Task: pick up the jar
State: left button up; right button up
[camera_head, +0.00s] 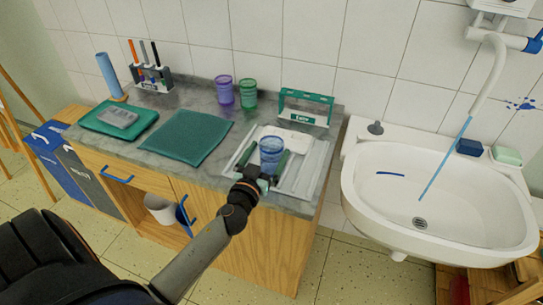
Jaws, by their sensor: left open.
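A blue translucent jar (271,152) stands upright in a pale, shallow tray (309,172) on the right part of the grey counter. My left gripper (262,174) is open at the near side of this jar, low by its base. Whether its fingers touch or straddle the jar cannot be told. A purple jar (225,90) and a green jar (248,94) stand side by side at the back of the counter, away from the gripper. My right gripper is not in view.
A green rack (305,106) stands behind the tray. A dark green mat (187,137), a green tray with a grey block (117,118) and a marker holder (152,79) lie to the left. A white sink (448,205) with a faucet is to the right.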

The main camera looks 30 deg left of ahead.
pick_arm(q)
jog(key=shift+x, duration=1.45)
jog(key=shift+r, duration=0.1)
jog(key=c, duration=1.4)
